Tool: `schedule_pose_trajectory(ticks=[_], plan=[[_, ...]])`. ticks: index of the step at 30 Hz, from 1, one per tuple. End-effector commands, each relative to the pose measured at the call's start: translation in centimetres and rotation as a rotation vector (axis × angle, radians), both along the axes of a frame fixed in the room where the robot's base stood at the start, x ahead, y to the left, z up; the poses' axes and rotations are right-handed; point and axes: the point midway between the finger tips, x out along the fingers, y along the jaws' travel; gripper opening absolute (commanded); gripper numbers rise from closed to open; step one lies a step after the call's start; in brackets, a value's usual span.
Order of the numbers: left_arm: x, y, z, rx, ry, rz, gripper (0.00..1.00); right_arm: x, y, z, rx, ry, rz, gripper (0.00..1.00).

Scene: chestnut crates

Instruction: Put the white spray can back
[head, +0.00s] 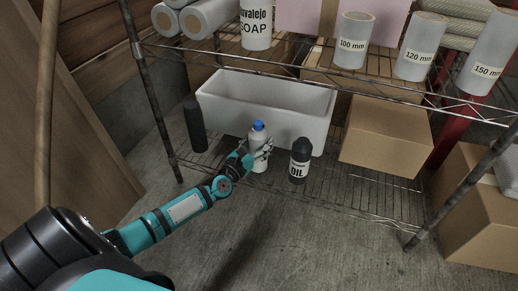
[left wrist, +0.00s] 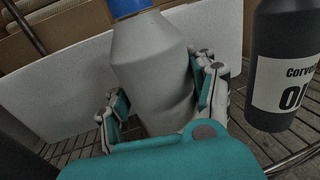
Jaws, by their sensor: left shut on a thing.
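The white spray can (head: 258,145) with a blue cap stands upright at the lower wire shelf, in front of the white bin. My left gripper (head: 262,150) is shut around its body. In the left wrist view, the fingers of my left gripper (left wrist: 165,100) lie on both sides of the spray can (left wrist: 150,65), whose blue cap is cut off by the top edge. The can's base is hidden there by my gripper, so I cannot tell from it whether the can touches the shelf. My right gripper is not in view.
A black OIL bottle (head: 299,160) stands close to the right of the can; it also shows in the left wrist view (left wrist: 283,65). A dark cylinder (head: 195,127) stands at the left. The white bin (head: 215,103) is behind, a cardboard box (head: 380,148) to the right. The upper shelf overhangs.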

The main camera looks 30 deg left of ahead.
Motion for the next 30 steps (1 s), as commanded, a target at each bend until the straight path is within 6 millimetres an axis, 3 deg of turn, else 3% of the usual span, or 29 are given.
schedule_pose_trajectory(ticks=[13, 14, 15, 20, 30], plan=[[0.05, -0.01, -0.73, 0.000, -0.004, 0.001, 0.01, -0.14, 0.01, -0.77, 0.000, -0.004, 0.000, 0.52], [0.01, -0.02, -0.70, 0.000, -0.001, 0.000, 0.60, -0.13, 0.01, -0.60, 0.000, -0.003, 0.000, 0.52], [0.01, -0.03, -0.68, 0.000, -0.001, 0.000, 0.65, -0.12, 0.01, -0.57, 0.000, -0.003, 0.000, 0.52], [0.00, -0.04, -0.69, 0.000, -0.001, 0.000, 0.84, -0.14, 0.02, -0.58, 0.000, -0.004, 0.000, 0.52], [0.01, -0.04, -0.15, 0.001, -0.001, 0.000, 0.84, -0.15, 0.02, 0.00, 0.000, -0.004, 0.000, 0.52]])
